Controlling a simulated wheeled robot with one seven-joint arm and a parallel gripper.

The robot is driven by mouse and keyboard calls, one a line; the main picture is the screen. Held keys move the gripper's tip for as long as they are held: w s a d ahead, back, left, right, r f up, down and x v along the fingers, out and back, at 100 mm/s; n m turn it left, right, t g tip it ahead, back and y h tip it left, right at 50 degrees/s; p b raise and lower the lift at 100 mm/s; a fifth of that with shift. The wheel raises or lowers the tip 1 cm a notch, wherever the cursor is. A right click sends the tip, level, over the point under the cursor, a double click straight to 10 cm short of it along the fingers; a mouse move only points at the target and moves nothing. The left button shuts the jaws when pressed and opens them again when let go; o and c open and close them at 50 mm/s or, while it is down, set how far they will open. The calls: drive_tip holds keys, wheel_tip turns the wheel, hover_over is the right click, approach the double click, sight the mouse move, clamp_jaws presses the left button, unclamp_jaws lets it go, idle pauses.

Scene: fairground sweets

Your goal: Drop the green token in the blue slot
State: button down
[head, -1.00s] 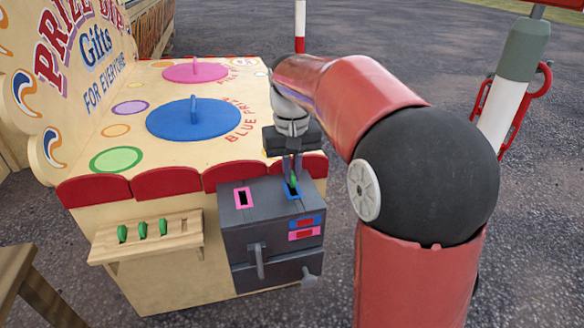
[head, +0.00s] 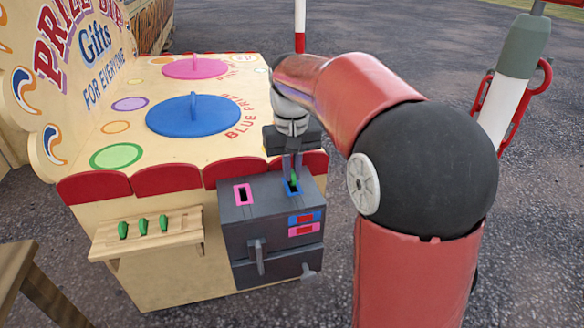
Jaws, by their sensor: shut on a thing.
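My gripper (head: 292,172) points down over the top of the dark grey coin box (head: 258,215). It is shut on a green token (head: 293,179), of which only a small part shows between the fingers. The token is right at the blue slot (head: 290,190), at the right of the box top. The fingers hide part of the slot, and I cannot tell how deep the token sits in it. The pink slot (head: 243,194) is to the left on the same box top and looks empty.
Several green tokens (head: 143,227) stand in a wooden rack (head: 185,238) left of the box. A blue lid (head: 193,116) and a pink lid (head: 195,68) lie on the stall counter behind. A lever (head: 257,255) sticks out of the box front. A wooden piece (head: 22,270) stands at lower left.

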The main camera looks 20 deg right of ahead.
drive_tip(key=shift+f, duration=0.65)
idle(0.3)
drive_tip(key=c, duration=1.5)
unclamp_jaws()
wheel_tip(320, 180, up, 8)
drive_tip(key=shift+f+p, duration=0.1)
drive_tip(key=shift+p, duration=0.8)
